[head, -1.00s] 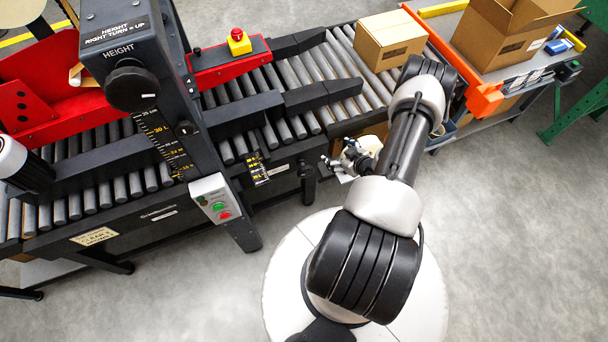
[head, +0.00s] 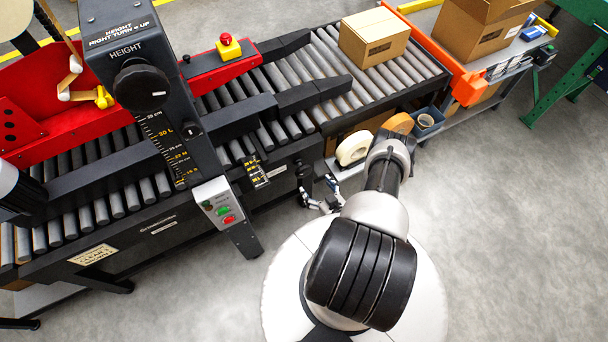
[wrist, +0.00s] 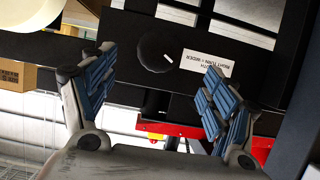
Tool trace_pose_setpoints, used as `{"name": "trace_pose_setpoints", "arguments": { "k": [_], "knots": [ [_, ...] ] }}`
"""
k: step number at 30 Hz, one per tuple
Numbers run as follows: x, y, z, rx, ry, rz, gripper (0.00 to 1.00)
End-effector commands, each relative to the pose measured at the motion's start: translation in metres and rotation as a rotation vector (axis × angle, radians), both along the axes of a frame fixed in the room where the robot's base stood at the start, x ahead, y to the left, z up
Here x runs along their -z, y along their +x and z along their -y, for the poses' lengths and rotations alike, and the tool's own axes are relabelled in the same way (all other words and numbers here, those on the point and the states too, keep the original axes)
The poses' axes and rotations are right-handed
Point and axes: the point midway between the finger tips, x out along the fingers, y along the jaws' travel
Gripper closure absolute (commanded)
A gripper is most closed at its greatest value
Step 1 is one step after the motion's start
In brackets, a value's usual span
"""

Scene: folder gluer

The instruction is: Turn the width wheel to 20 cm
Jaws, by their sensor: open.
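The width wheel (wrist: 157,52) is a round black knob with a white pointer mark, beside a white label (wrist: 207,63) that appears upside down in the wrist view. In the head view the wheel (head: 303,171) is a small dark shape on the machine's front side. The yellow-marked width scale (head: 256,172) is left of it, too small to read. My gripper (wrist: 157,95) is open and empty, its blue-padded fingers spread to either side below the knob in the picture, apart from it. In the head view my gripper (head: 320,194) is just in front of the machine's side.
The height column (head: 150,100) with its own knob (head: 141,85) and a green and red button box (head: 220,208) stand to the left. Tape rolls (head: 354,148) and a blue bin (head: 428,121) sit at right. A closed carton (head: 374,38) rests on the rollers.

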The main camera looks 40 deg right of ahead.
Motion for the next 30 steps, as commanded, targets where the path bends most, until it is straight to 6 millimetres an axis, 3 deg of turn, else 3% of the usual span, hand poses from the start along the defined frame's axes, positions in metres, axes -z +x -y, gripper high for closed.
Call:
{"name": "trace_pose_setpoints", "arguments": {
  "k": [9, 15, 30],
  "knots": [
    [0.031, 0.064, 0.015, -0.005, -0.004, 0.001, 0.21],
    [0.04, 0.089, 0.022, -0.002, -0.003, 0.0, 0.21],
    [0.042, 0.099, 0.024, 0.001, 0.0, 0.0, 0.25]
  ]
}}
